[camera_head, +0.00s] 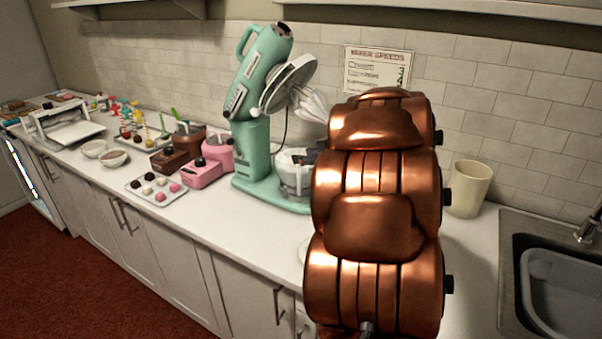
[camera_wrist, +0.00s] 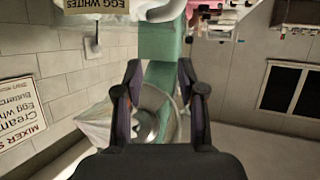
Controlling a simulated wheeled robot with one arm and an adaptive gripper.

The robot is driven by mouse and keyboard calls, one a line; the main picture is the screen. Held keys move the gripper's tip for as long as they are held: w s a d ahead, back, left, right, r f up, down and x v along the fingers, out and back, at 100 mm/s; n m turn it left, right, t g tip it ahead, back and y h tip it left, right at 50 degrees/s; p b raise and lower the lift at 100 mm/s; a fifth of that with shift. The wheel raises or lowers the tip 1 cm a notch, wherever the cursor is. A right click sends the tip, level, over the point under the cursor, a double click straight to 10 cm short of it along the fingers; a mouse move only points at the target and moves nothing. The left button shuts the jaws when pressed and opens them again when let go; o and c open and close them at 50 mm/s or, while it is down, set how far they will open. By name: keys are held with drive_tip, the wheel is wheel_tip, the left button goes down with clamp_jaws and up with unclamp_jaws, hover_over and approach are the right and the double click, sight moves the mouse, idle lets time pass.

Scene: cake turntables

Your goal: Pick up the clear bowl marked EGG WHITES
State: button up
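In the wrist view, which is upside down, a tan label reading EGG WHITES (camera_wrist: 97,6) is cut off by the top edge, left of centre. The bowl it marks cannot be clearly made out there. My gripper (camera_wrist: 159,65) is open, its two dark fingers apart with nothing held between them. The mint-green stand mixer (camera_wrist: 163,42) shows beyond the fingers. In the head view, a pale, partly clear bowl (camera_head: 294,174) sits at the mixer's base, partly hidden by my copper arm. I cannot read a label on it.
The tilt-head mixer (camera_head: 257,145) stands against the tiled wall. A cream cup (camera_head: 468,188) and a sink (camera_head: 515,260) are to the right. A mixer speeds sign (camera_head: 376,70) hangs behind.

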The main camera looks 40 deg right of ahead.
sight(280, 161)
drive_tip(key=shift+y, duration=0.6)
drive_tip(key=shift+s+a+f+p+x, duration=0.1)
drive_tip(key=shift+a+f+p+x, duration=0.15)
drive_tip(key=shift+x, duration=1.65)
drive_tip(key=shift+s+a+f+p+x, duration=0.15)
drive_tip(key=shift+p+x, duration=0.25)
drive_tip(key=shift+x, duration=1.5)
drive_tip(key=shift+a+f+p+x, duration=0.1)
drive_tip(key=shift+f+p+x, duration=0.15)
drive_tip(key=shift+x, duration=1.65)
drive_tip(key=shift+d, duration=0.1)
clamp_jaws()
drive_tip(key=shift+r, duration=0.1)
